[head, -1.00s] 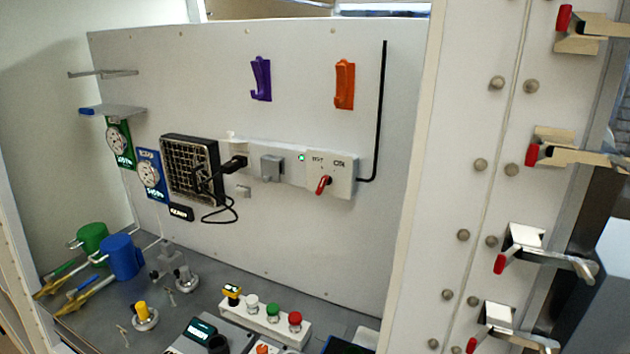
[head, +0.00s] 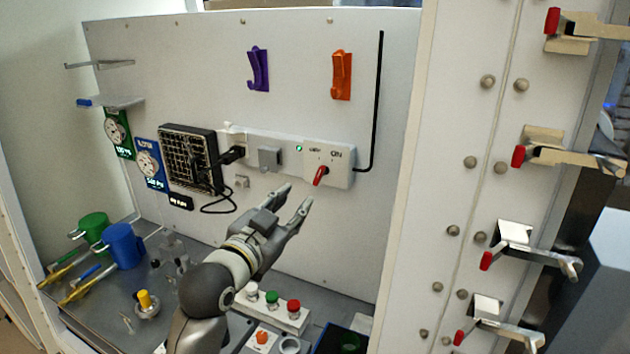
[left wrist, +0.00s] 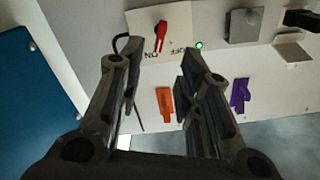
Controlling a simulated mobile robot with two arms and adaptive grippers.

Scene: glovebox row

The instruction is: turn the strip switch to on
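The strip switch is a red lever (head: 320,176) on the right end of a white power strip (head: 341,174) on the back wall, beside OFF and ON marks. The lever is tilted, its handle pointing down. A green light (head: 299,148) glows on the strip. In the left wrist view the red lever (left wrist: 160,36) shows beyond the fingertips, with the strip's plate around it. My left gripper (head: 299,199) is open and empty, below and a little left of the lever, apart from it. It also shows in the left wrist view (left wrist: 150,62). My right gripper is not in view.
A grey socket cover (head: 269,158) and a black plug (head: 231,154) with its cable sit left on the strip. Purple (head: 258,70) and orange (head: 341,75) hooks hang above. A row of buttons (head: 272,299) stands below the arm. Clamps line the right post.

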